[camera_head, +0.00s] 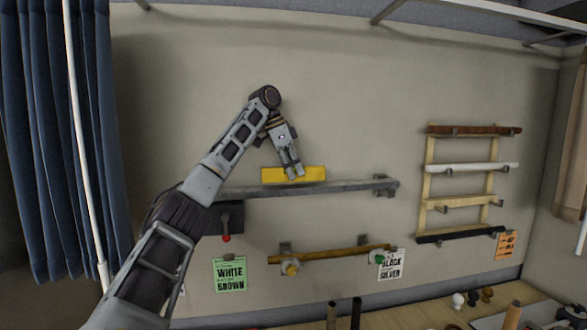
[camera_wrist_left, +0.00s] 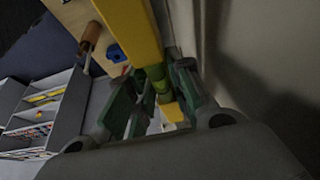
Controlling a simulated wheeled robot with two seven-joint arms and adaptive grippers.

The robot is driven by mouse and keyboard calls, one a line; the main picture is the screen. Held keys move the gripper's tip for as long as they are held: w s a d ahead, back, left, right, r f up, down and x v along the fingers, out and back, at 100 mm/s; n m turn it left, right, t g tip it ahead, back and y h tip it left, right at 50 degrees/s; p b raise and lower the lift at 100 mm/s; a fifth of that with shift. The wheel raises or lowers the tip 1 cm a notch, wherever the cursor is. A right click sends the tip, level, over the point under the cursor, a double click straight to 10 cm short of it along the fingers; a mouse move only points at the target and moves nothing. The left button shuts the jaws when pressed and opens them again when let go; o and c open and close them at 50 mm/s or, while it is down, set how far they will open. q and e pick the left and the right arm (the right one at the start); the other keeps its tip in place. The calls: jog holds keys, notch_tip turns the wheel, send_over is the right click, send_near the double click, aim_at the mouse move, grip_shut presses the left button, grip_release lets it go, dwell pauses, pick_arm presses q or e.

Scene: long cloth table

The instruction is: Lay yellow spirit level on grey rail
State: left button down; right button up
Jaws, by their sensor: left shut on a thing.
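The yellow spirit level (camera_head: 312,174) is a flat yellow bar, held roughly level just above the grey rail (camera_head: 345,188) in the head view. Its lower edge looks very close to the rail's top; I cannot tell whether they touch. My left gripper (camera_head: 294,174) comes down from above and is shut on the level near its middle. In the left wrist view the yellow level (camera_wrist_left: 134,25) runs between the green-padded fingers of my left gripper (camera_wrist_left: 160,90), with a greenish vial between them. The rail is fixed to the wall, its left part hidden behind my arm. My right gripper does not show.
A wooden bar (camera_head: 335,254) is mounted below the rail, near a green sign (camera_head: 230,274) and a white sign (camera_head: 391,264). A wooden rack (camera_head: 462,202) with several bars hangs at the right. A blue curtain (camera_head: 55,140) hangs at the left. The wall above the rail is clear.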

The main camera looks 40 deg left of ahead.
pick_arm(q)
jog(key=shift+f, duration=0.7)
jog(key=c, duration=1.2)
grip_release()
jog(key=shift+r, duration=0.1)
jog(key=shift+r, duration=0.1)
jog(key=shift+v, duration=5.85)
